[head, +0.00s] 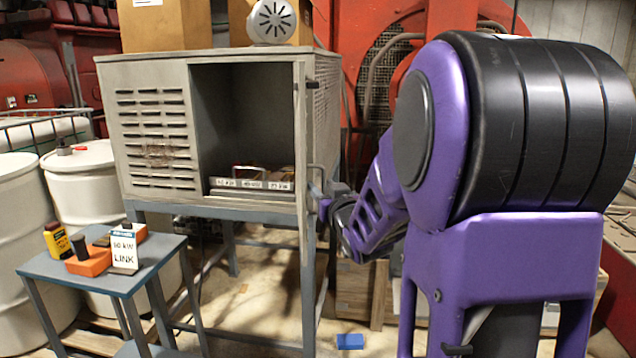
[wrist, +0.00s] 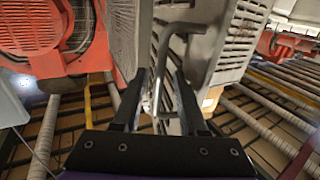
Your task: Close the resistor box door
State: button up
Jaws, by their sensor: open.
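The grey resistor box (head: 158,130) stands on a blue-grey stand, its right compartment open to view. The resistor box door (head: 303,150) shows nearly edge-on at the right of the opening. A metal bar handle (head: 316,172) is on it. My gripper (head: 326,205) is beside the door's lower right edge, partly hidden by my arm. In the wrist view my gripper (wrist: 160,85) is open, and the bent handle (wrist: 158,75) stands between its fingers. I cannot tell whether either finger touches it.
A small blue-grey table (head: 60,270) with a LINK sign (head: 124,252) and orange boxes stands at left, by white drums (head: 85,180). A blue block (head: 350,342) lies on the floor. Red machinery (head: 400,30) stands behind. Labelled parts (head: 250,184) lie inside the compartment.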

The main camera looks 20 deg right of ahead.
dwell(0.3)
grip_shut()
dwell(1.3)
